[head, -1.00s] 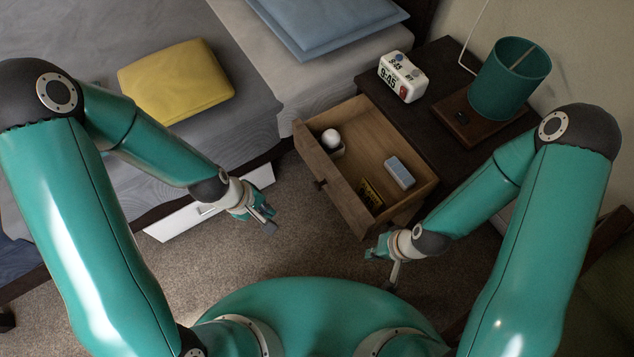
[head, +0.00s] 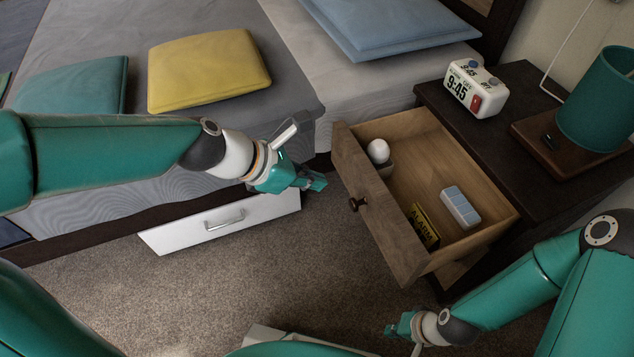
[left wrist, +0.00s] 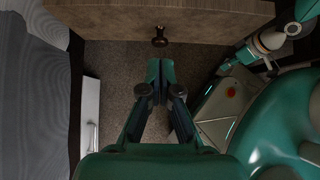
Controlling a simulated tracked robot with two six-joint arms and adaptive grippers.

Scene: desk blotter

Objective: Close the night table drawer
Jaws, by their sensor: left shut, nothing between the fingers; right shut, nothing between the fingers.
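The night table drawer (head: 380,203) is pulled out, with its wooden front facing the floor space and a dark round knob (head: 357,203) on it. The dark night table (head: 470,150) stands behind it. My left gripper (head: 322,184) is shut and empty, just left of the drawer front and apart from it. In the left wrist view, the closed fingers (left wrist: 160,68) point at the drawer front (left wrist: 160,22), below the knob. My right gripper (head: 392,332) is shut and empty, low in front of the night table's near corner.
The drawer holds a white round object (head: 378,151), a yellow card (head: 424,226) and a pale blue box (head: 460,207). A clock (head: 475,88) and lamp (head: 597,105) stand on top. The bed (head: 300,110) and a white under-bed drawer (head: 220,225) are left. Carpet is clear.

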